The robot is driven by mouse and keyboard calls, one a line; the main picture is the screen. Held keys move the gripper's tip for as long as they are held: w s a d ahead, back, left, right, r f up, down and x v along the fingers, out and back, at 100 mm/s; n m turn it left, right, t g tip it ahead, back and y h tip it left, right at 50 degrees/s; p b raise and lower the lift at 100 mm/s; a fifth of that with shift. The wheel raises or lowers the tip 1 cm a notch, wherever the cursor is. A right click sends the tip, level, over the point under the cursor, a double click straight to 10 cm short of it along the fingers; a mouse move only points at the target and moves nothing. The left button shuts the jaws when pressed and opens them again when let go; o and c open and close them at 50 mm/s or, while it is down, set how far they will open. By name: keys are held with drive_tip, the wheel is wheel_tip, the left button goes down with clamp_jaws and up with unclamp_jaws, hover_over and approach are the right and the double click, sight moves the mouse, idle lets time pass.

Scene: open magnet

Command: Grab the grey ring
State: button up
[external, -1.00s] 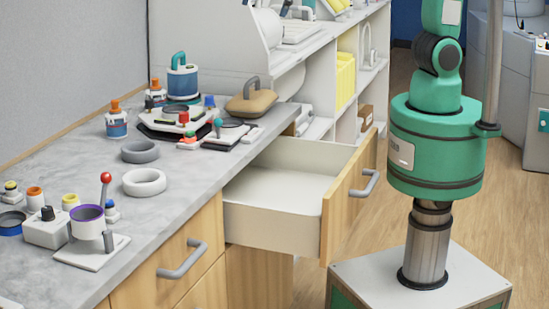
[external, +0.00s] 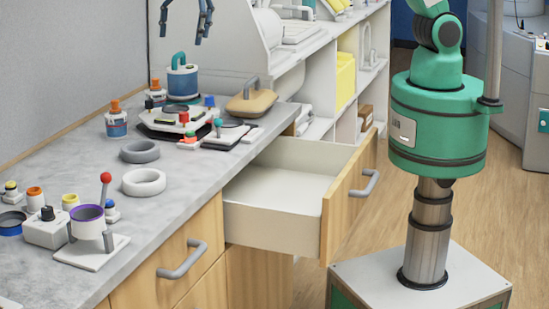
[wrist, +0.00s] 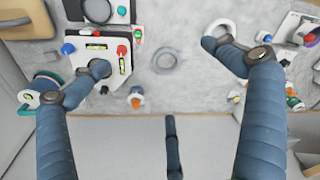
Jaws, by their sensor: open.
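The grey ring (external: 140,159) lies flat on the marbled counter, just behind a white ring (external: 144,192). In the wrist view the grey ring (wrist: 167,73) lies below and between my spread fingers, with nothing covering it. My gripper (external: 181,36) hangs high above the back of the counter in the external view, at the top edge of the picture. Its blue segmented fingers are open and empty, well apart from the grey ring. In the wrist view my gripper (wrist: 155,58) has one fingertip over a white device and another over the white ring.
A blue canister (external: 182,82), orange-capped jars and a white device stand behind the ring. A joystick (external: 105,190), a purple-rimmed cup and small jars stand in front. An open drawer (external: 280,213) juts out at the right. The counter around the ring is fairly clear.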

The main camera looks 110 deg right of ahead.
drive_tip(key=w+d+f+p, duration=0.2)
drive_tip(key=w+f+p, duration=0.1)
drive_tip(key=w+f, duration=0.4)
drive_tip(key=g+p, duration=0.2)
drive_tip(key=p, duration=0.2)
hover_over(142, 145)
drive_tip(key=a, duration=0.4)
wheel_tip(142, 145, down, 10)
drive_tip(key=shift+f, duration=0.1)
drive_tip(key=shift+f, duration=4.25)
drive_tip(key=shift+w+d+f+p, duration=0.1)
drive_tip(key=shift+w+f+p, duration=0.1)
drive_tip(key=shift+f, duration=1.1)
drive_tip(key=shift+w+f+p, duration=0.1)
drive_tip(key=shift+f+p, duration=0.05)
drive_tip(key=shift+f, duration=1.1)
drive_tip(key=shift+c, duration=0.5)
